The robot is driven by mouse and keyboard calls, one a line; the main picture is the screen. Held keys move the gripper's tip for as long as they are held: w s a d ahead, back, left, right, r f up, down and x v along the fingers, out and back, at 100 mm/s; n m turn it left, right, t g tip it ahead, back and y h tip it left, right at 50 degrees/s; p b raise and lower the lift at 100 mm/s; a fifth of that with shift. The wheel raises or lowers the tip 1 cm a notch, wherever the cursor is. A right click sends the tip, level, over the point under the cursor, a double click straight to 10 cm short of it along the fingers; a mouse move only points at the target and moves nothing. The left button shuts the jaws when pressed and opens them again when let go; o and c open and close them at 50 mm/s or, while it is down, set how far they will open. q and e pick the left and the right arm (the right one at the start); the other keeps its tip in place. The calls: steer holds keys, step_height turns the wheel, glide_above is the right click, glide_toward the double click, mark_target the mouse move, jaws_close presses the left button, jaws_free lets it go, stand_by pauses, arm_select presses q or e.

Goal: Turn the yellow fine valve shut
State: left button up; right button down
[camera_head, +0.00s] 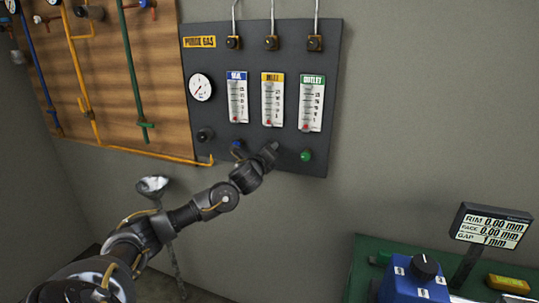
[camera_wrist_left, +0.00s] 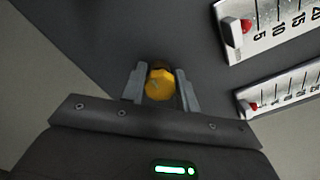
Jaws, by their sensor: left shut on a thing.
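The yellow fine valve (camera_wrist_left: 160,84) is a small yellow knob on the dark purge gas panel (camera_head: 225,115). In the left wrist view it sits between the two fingers of my left gripper (camera_wrist_left: 160,86), which is shut on it. In the head view my left gripper (camera_head: 268,153) reaches the lower part of the panel, below the yellow-labelled flowmeter (camera_head: 272,99), and hides the yellow knob. My right gripper is not in view.
A blue knob (camera_head: 237,150) and a green knob (camera_head: 306,156) flank my left gripper. The blue-labelled (camera_head: 238,99) and green-labelled (camera_head: 312,103) flowmeters and a gauge (camera_head: 201,87) are above. A green bench (camera_head: 365,265) with a display (camera_head: 490,228) stands lower right.

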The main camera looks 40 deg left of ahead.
arm_select(q)
steer(key=shift+f+m, duration=0.1)
steer(key=shift+m, duration=0.2)
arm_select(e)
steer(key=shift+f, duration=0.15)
arm_select(q)
steer(key=o, duration=1)
steer(key=b+v, duration=0.4)
steer(key=v, duration=0.7)
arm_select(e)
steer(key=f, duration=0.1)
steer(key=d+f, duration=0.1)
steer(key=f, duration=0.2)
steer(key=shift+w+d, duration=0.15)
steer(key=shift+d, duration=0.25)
arm_select(q)
steer(key=shift+w, duration=0.1)
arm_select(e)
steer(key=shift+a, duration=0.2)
